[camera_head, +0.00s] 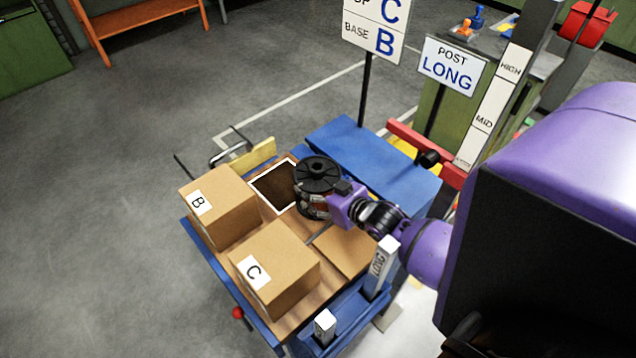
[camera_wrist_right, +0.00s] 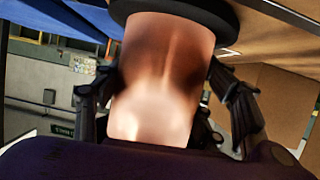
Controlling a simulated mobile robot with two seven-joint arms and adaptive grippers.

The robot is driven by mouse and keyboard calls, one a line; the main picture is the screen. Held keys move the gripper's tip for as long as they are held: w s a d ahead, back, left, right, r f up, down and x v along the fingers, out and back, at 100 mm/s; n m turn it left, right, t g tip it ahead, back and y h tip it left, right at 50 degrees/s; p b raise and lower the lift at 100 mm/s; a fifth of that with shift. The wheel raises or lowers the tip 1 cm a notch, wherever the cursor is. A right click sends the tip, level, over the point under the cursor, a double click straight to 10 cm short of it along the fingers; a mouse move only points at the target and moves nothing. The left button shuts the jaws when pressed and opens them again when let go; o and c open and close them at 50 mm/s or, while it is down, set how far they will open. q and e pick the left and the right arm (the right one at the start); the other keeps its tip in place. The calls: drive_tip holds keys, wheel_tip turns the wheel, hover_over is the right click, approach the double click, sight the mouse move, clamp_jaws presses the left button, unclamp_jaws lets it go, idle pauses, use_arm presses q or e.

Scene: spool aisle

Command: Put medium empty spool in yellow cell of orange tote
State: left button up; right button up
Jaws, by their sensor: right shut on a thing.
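A spool with a black round flange (camera_head: 318,172) is upright in the head view, above the wooden top of a blue cart. My right gripper (camera_head: 318,203) is shut on it from the right side. In the right wrist view, the spool's copper-coloured core (camera_wrist_right: 160,75) stands between my two dark fingers, with its black flange (camera_wrist_right: 185,12) above. I cannot tell whether the spool's underside touches the cart. No orange tote or yellow cell can be made out. My left gripper is not in view.
Cardboard boxes marked B (camera_head: 225,205) and C (camera_head: 280,270) stand on the cart (camera_head: 240,300). A dark white-edged square (camera_head: 270,184) lies left of the spool. A blue panel (camera_head: 360,150) is behind it. A POST LONG sign (camera_head: 450,68) stands right. Open floor is at left.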

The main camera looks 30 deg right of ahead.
drive_tip(key=o, duration=1.6)
drive_tip(key=shift+f, duration=0.1)
drive_tip(key=o, duration=0.5)
